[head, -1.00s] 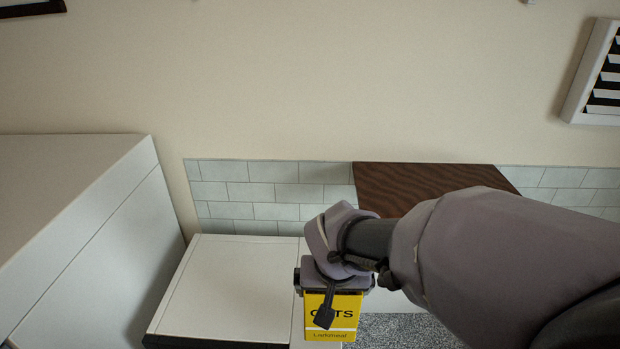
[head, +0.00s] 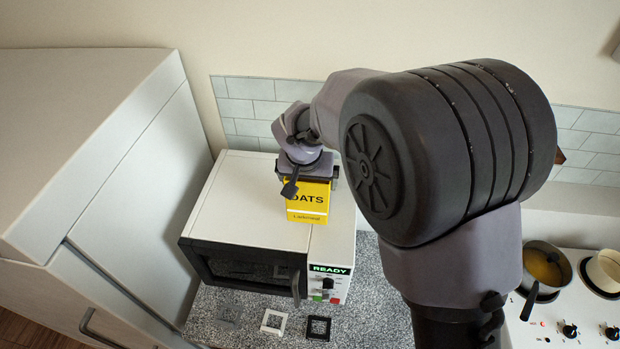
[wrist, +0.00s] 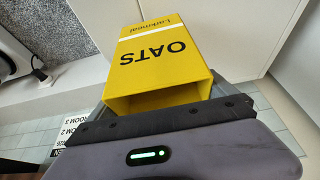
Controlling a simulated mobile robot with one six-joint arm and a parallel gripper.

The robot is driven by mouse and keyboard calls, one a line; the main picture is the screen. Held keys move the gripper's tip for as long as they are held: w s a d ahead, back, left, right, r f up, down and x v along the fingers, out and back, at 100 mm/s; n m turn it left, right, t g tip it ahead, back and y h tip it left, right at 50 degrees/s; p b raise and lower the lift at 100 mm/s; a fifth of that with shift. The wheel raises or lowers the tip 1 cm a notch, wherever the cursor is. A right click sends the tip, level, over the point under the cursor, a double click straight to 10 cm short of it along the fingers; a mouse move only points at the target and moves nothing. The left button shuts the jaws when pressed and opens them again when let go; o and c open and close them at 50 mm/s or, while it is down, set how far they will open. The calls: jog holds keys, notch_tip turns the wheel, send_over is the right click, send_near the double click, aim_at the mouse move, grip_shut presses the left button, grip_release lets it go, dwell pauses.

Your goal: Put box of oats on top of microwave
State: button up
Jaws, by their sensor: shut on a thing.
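The yellow box of oats (head: 308,203) is in my gripper (head: 309,178), which is shut on its upper end. In the head view the box shows over the right part of the white top of the microwave (head: 240,205). I cannot tell whether its bottom touches that top. The microwave has a dark door and a green "READY" display. In the wrist view the box (wrist: 165,65) extends out from my gripper (wrist: 160,118) with its label upside down.
A tall white cabinet (head: 90,130) stands close to the left of the microwave. A speckled counter (head: 375,300) lies in front and to the right. A stove with a pot (head: 545,265) is at the far right. Wall tiles (head: 250,100) are behind.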

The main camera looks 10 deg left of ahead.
jog(key=shift+f, duration=1)
